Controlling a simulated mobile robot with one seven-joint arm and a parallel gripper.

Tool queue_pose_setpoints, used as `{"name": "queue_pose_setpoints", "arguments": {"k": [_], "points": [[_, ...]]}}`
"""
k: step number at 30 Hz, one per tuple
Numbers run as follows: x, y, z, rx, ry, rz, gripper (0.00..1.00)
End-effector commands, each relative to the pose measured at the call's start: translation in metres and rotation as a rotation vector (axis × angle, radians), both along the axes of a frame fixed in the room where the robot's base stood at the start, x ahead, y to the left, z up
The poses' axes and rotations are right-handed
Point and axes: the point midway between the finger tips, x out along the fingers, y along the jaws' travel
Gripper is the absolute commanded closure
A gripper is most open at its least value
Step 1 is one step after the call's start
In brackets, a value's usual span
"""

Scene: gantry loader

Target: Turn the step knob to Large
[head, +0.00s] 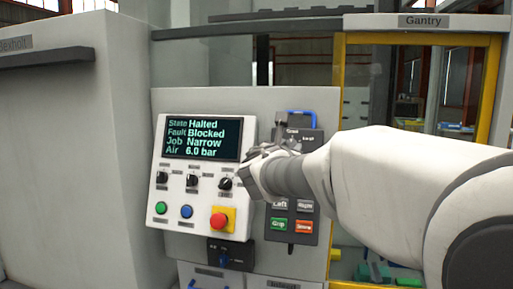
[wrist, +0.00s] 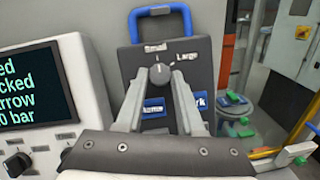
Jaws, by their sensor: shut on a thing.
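The step knob (wrist: 160,72) is a small grey round knob on the dark hand panel (wrist: 196,62). A Small label (wrist: 155,47) is above it and a Large label (wrist: 186,56) is to its upper right. The knob's light mark appears to point up, toward Small. My gripper (wrist: 159,80) is shut on the knob, with one finger on each side. In the head view my gripper (head: 268,158) reaches the panel's upper left and hides the knob.
The control box screen (head: 202,138) reads Halted, Blocked, Narrow, 6.0 bar. Dark selector knobs (head: 192,180) and a red emergency button (head: 219,220) are left of my gripper. A blue handle (wrist: 160,15) tops the hand panel. A yellow frame (head: 338,80) stands behind my arm.

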Motion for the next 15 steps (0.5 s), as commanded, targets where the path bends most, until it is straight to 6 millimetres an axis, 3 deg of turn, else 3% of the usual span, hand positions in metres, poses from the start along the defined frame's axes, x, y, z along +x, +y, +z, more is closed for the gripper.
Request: {"name": "queue_pose_setpoints", "arguments": {"k": [15], "points": [[0.0021, 0.0027, -0.0008, 0.346, -0.113, -0.133, 1.00]]}}
